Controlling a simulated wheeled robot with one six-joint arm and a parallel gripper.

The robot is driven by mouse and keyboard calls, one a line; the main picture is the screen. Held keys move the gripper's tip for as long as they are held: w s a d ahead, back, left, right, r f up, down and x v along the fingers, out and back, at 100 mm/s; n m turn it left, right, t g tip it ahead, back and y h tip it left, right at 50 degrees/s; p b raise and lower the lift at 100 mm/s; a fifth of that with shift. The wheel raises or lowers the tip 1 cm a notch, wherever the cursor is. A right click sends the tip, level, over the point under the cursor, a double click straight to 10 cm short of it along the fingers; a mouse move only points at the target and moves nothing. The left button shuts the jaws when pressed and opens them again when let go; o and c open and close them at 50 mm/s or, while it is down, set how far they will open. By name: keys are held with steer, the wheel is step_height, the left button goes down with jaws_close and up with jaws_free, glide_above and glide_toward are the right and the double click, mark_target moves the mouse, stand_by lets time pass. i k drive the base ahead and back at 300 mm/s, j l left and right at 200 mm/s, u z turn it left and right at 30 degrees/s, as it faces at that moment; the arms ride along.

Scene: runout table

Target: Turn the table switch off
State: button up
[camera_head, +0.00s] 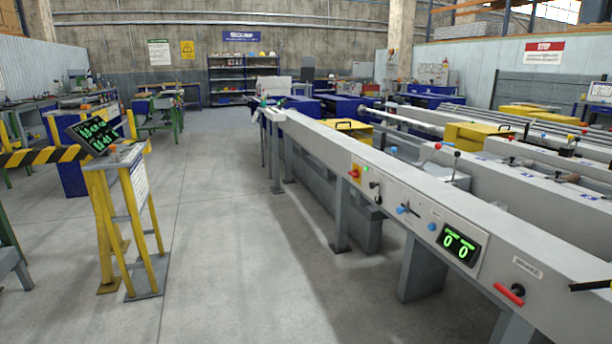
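The runout table (400,170) is a long grey machine running from the lower right to the back middle. The frame does not show clearly which way the switch handle points. No label names it as the table switch. My gripper is not recognisable in this view.
Right of the switch are dark knobs (375,186), blue knobs (403,210), a lit display (459,244) reading 0 0 and a red brake handle (509,294). A yellow stand (128,220) with a screen is left. The floor (225,230) between is clear.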

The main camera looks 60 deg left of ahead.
mark_target(354, 174)
steer(key=u, duration=1.65)
steer(key=i, duration=0.1)
steer(key=i+j, duration=0.3)
steer(key=i, duration=0.3)
steer(key=i+j+z, duration=0.15)
steer(key=i+j, duration=0.15)
steer(key=i, duration=0.35)
steer(key=i+j, duration=0.35)
steer(key=i, duration=0.25)
steer(key=i+j+z, duration=0.15)
steer(key=i+j, duration=0.2)
steer(key=i, duration=0.25)
